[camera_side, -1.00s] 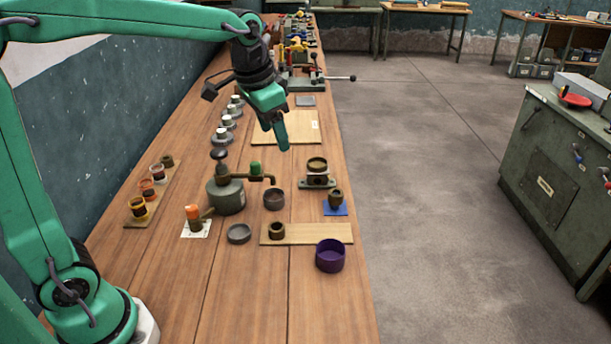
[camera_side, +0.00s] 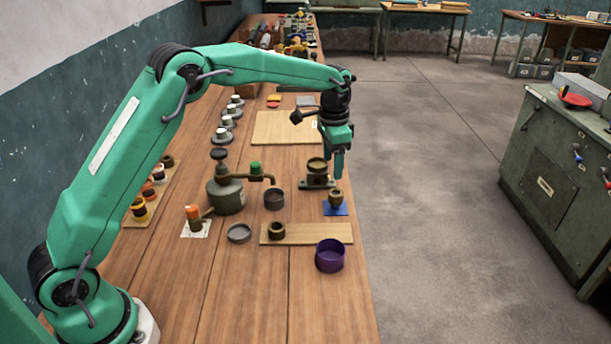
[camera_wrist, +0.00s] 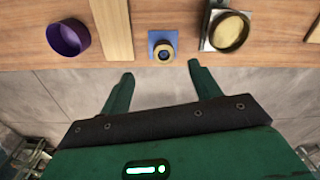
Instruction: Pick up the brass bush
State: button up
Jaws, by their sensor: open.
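A brass-brown bush (camera_side: 335,199) stands upright on a small blue pad (camera_side: 342,211) near the right edge of the bench. In the wrist view the bush (camera_wrist: 163,52) shows from above with a dark hole, on the blue pad (camera_wrist: 154,36). My gripper (camera_side: 338,175) is open and empty, fingers down, just above the bush in the side view. In the wrist view my gripper (camera_wrist: 160,70) has its fingertips on either side of the bush, slightly nearer than it. A similar dark ring (camera_side: 277,230) stands on a wooden board (camera_side: 320,233).
A round fitting on a square base (camera_side: 317,173) stands close behind the bush. A purple cup (camera_side: 330,256) is in front. A grey pot with a pipe (camera_side: 226,195) and a dark cup (camera_side: 274,198) stand to the left. The bench edge is close on the right.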

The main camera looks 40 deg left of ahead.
aim_at(335, 194)
jog(key=shift+w+d+f, duration=0.1)
jog(key=shift+w+f, duration=0.25)
jog(key=shift+f, duration=0.35)
jog(key=shift+w+d+f, duration=0.1)
jog(key=shift+w+f, duration=0.25)
jog(key=shift+f, duration=0.3)
jog(key=shift+w+f, duration=0.1)
jog(key=shift+f, duration=3.8)
jog(key=c, duration=1.3)
jog(key=shift+o, duration=0.2)
jog(key=shift+r, duration=0.2)
jog(key=shift+r, duration=0.5)
notch_tip(335, 194, up, 3)
jog(key=shift+r, duration=0.1)
jog(key=s+d+r, duration=0.6)
jog(key=d, duration=0.3)
jog(key=shift+s+d+r, duration=0.25)
jog(key=shift+d, duration=0.05)
